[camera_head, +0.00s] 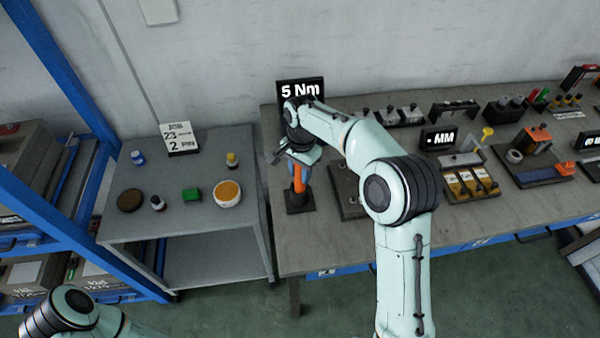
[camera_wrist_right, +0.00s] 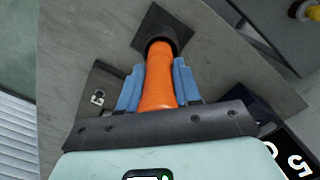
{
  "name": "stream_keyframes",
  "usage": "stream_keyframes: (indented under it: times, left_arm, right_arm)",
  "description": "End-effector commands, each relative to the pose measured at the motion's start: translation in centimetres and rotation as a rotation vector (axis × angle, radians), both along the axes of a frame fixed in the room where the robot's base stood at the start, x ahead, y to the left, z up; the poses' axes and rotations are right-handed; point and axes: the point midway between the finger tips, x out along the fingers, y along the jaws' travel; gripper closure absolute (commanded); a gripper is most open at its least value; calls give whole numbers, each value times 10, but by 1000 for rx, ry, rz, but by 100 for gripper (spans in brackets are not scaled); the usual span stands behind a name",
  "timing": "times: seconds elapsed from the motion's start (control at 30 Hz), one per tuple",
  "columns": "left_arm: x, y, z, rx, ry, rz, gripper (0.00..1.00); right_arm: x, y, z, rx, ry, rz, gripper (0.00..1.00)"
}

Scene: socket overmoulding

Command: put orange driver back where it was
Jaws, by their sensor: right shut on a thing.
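The orange driver (camera_head: 298,178) stands upright at the left end of the workbench, with its lower end at a dark square holder (camera_head: 300,201). My right gripper (camera_head: 301,168) is around its upper part from above, shut on it. In the right wrist view the orange driver (camera_wrist_right: 157,80) lies between the blue finger pads of my right gripper (camera_wrist_right: 155,90). Its far end meets the dark collar of the holder (camera_wrist_right: 160,30). How deep it sits in the holder is hidden. My left gripper is not in view; only part of my left arm shows at the bottom left.
A "5 Nm" sign (camera_head: 301,90) stands just behind the driver. A dark plate (camera_head: 345,190) lies to its right, partly behind my arm. A grey side table (camera_head: 170,220) with small pots is on the left. Trays and fixtures fill the bench further right.

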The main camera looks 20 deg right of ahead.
Motion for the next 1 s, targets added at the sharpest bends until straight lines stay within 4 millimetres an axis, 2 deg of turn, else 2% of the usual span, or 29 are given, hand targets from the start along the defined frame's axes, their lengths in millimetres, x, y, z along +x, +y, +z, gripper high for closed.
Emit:
stream_keyframes:
  times: [0.47,0.5,0.53,0.57,0.87,1.0]
  left_arm:
    - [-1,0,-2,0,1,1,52]
    - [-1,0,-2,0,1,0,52]
    - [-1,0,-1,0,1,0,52]
    - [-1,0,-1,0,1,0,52]
    - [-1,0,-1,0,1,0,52]
    - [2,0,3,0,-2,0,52]
  right_arm:
    - [1,0,-8,1,-4,0,100]
    - [1,0,-8,1,-3,0,54]
    - [1,0,-7,1,-3,0,44]
    - [1,0,-7,1,-3,0,41]
    - [1,0,-6,1,-3,0,41]
    - [2,0,9,1,-5,1,41]
